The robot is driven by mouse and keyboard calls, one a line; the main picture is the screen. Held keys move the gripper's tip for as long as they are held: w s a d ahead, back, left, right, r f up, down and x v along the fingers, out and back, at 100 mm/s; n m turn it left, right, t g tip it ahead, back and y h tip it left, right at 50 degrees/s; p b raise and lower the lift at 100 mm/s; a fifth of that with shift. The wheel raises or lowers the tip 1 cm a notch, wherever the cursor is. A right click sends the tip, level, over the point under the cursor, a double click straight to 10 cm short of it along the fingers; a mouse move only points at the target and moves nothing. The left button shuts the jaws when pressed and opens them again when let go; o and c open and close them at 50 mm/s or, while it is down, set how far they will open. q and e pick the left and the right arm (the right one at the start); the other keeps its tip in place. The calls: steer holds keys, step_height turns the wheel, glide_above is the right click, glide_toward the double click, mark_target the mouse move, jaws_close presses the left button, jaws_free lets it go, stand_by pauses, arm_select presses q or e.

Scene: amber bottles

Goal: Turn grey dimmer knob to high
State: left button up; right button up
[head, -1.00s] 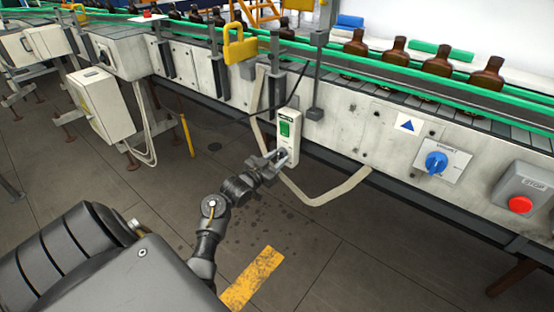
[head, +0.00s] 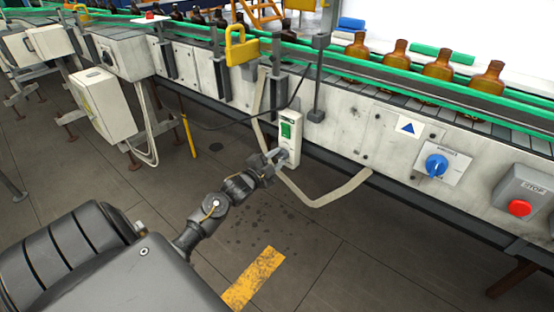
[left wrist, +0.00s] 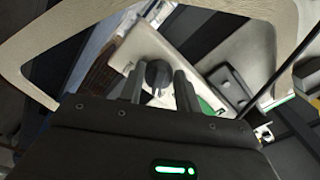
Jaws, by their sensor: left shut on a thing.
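The dimmer is a white upright box (head: 294,140) on the front of the conveyor, with a green switch (head: 286,130) on it. Its dark grey round knob (left wrist: 158,74) shows between the two fingers in the left wrist view. My left gripper (head: 276,157) reaches the lower part of the box, and its fingers (left wrist: 160,88) are shut on the knob. In the head view the gripper mostly hides the knob. The knob's pointer and scale cannot be made out. My right gripper is not in view.
A blue rotary knob (head: 436,164) and a red stop button (head: 519,208) sit farther right on the conveyor front. A beige cable (head: 328,200) loops below the box. Amber bottles (head: 438,66) stand on the belt. A yellow padlock-shaped part (head: 241,48) is above left.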

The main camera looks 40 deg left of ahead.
arm_select(q)
steer(key=m, duration=0.3)
steer(key=shift+r, duration=0.15)
steer(key=m, duration=0.4)
steer(key=shift+r+p, duration=0.15)
steer(key=shift+p, duration=0.15)
steer(key=shift+m, duration=1)
steer(key=shift+r+m+p, duration=0.1)
steer(key=shift+m+p, duration=0.2)
steer(key=shift+m, duration=1.2)
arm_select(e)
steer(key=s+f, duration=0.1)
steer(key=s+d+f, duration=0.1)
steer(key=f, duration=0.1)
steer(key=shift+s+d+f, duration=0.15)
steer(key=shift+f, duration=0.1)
arm_select(q)
steer(key=o, duration=1)
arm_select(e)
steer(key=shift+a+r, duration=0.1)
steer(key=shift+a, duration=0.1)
